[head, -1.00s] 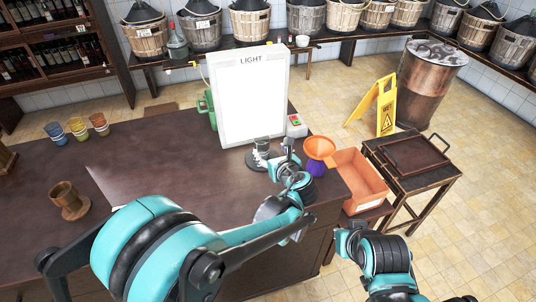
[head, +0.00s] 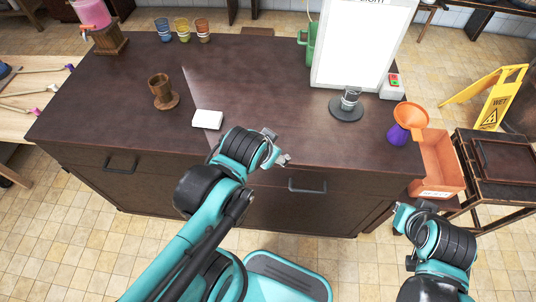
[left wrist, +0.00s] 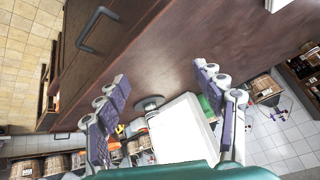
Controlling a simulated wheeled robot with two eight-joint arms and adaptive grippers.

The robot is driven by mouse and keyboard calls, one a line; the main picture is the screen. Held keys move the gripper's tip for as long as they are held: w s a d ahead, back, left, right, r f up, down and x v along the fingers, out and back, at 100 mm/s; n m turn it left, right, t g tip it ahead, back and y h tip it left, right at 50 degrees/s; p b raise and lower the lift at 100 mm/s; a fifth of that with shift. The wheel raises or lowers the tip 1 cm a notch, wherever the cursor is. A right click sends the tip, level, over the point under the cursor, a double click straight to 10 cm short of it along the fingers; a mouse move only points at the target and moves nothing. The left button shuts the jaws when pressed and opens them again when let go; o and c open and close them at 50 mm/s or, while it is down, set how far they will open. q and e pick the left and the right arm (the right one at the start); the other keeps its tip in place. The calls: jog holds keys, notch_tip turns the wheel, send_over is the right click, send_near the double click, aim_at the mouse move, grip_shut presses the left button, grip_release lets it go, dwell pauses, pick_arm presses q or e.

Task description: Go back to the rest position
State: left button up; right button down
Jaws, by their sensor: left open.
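My left gripper (head: 275,150) is at the front edge of the dark counter (head: 250,80) in the head view, short of the white block. In the left wrist view its two fingers (left wrist: 160,85) stand wide apart with nothing between them. My right gripper (head: 402,215) is at the right, in front of the orange crate; whether its jaws are open is too small to tell.
The counter holds a wooden goblet (head: 161,90), a white block (head: 207,119), several coloured cups (head: 182,30) and an orange funnel (head: 410,115) on a purple piece. An orange crate (head: 437,165) and a yellow wet-floor sign (head: 495,97) stand at the right. The counter's middle is clear.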

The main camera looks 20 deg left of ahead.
pick_arm(q)
jog(key=s+n, duration=0.2)
jog(key=shift+d+f+n+h, duration=0.15)
jog(key=shift+f+n+h, duration=0.15)
jog(key=shift+f+n, duration=0.1)
